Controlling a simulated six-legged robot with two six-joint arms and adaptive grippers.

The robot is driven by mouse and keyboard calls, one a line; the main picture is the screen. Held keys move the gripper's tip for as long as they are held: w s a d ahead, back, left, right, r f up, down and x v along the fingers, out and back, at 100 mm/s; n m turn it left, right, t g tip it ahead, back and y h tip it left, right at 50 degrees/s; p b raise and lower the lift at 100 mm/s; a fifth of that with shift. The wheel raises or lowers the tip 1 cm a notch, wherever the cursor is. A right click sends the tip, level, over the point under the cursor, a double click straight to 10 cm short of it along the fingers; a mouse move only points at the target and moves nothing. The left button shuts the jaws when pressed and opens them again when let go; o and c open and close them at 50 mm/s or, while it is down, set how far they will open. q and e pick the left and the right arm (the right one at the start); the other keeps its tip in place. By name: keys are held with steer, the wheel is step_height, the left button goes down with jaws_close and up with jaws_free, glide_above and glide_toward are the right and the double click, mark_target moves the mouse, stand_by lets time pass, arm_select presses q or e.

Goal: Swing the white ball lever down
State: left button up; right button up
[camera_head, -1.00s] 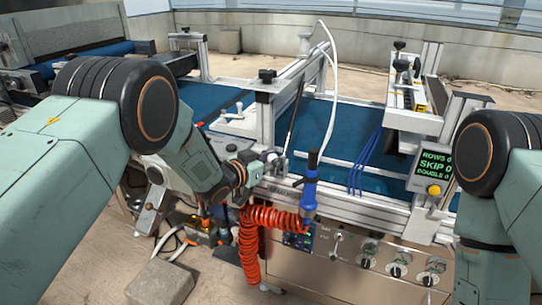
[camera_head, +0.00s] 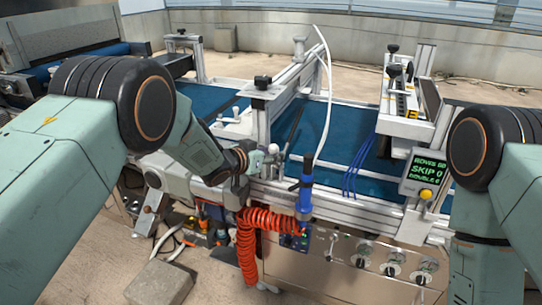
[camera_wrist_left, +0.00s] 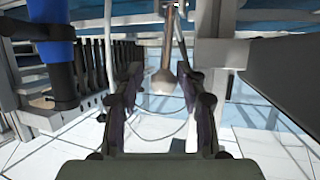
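The white ball (camera_head: 273,149) of the lever shows at the tip of my left gripper, beside the machine's front rail. In the left wrist view the lever's pale knob (camera_wrist_left: 162,82) hangs on a thin rod and lies between the two fingers, with a gap on each side. My left gripper (camera_head: 264,160) is open around or just short of the knob; the exact depth is unclear. Its fingers also show apart in the left wrist view (camera_wrist_left: 159,78). The lever's lower part is hidden in the head view. My right gripper is outside the views.
A blue-handled tool (camera_head: 305,185) stands right of my left gripper, with a coiled red hose (camera_head: 247,245) below. A metal frame post (camera_head: 263,120) rises close behind. A display box (camera_head: 427,174) and a knob panel (camera_head: 363,250) lie to the right. A concrete block (camera_head: 158,283) is on the floor.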

arm_select(q)
steer(key=shift+o, duration=0.6)
steer(key=shift+s, duration=0.1)
steer(key=shift+f, duration=0.15)
steer(key=shift+v, duration=3.95)
